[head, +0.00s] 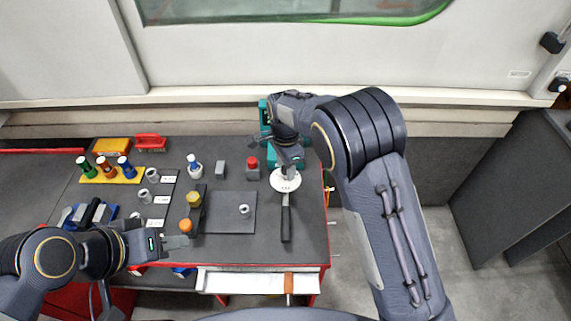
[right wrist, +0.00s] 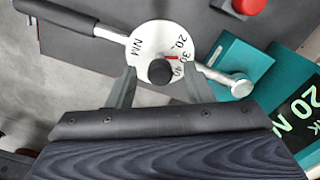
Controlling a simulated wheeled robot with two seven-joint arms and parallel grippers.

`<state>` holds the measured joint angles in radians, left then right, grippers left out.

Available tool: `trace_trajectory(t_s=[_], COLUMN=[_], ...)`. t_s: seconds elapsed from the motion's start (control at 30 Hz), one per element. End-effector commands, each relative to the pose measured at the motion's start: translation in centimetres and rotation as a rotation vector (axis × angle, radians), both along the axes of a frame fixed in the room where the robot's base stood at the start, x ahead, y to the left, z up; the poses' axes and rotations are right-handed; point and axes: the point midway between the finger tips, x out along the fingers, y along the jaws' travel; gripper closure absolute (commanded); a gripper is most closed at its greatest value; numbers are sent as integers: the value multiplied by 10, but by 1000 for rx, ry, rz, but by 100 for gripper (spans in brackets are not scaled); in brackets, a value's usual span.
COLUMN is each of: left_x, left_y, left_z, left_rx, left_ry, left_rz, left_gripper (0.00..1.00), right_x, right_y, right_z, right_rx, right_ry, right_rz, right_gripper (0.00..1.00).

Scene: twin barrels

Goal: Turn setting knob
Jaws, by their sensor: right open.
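The setting knob (right wrist: 159,71) is a small dark round knob at the centre of a white dial (right wrist: 146,44) marked NM, 20, 30 and 40, with a red mark near 30 and 40. The dial (head: 284,181) belongs to a wrench-like tool with a dark handle (head: 286,222), lying on the bench. My right gripper (right wrist: 160,78) is open, one finger on each side of the knob; I cannot tell whether either touches it. My left gripper (head: 177,242) is over the bench's left front, beside an orange-topped item (head: 186,226); its jaw opening is unclear.
A teal device (right wrist: 228,75) with a display stands beside the dial. A red button (head: 252,162) is to the dial's left. A grey plate (head: 230,210), sockets (head: 152,175) and coloured-handled tools (head: 105,165) occupy the bench (head: 270,255). The bench's front right is mostly clear.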

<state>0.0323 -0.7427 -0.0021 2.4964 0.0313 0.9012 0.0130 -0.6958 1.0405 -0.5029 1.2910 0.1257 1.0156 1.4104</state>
Motion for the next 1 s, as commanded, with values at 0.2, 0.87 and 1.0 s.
trace_trajectory(t_s=[0.2,0.87,1.0], left_x=[0,0,0], left_y=[0,0,0], left_z=[-2,-7,-7], left_rx=[0,0,0], left_ry=[0,0,0], left_rz=[0,0,0], left_gripper=[64,64,64], right_x=[1,0,0], right_y=[1,0,0], right_z=[12,78,78], right_rx=[2,0,0], right_ry=[-4,-1,0], right_rz=[0,0,0], right_gripper=[53,53,53])
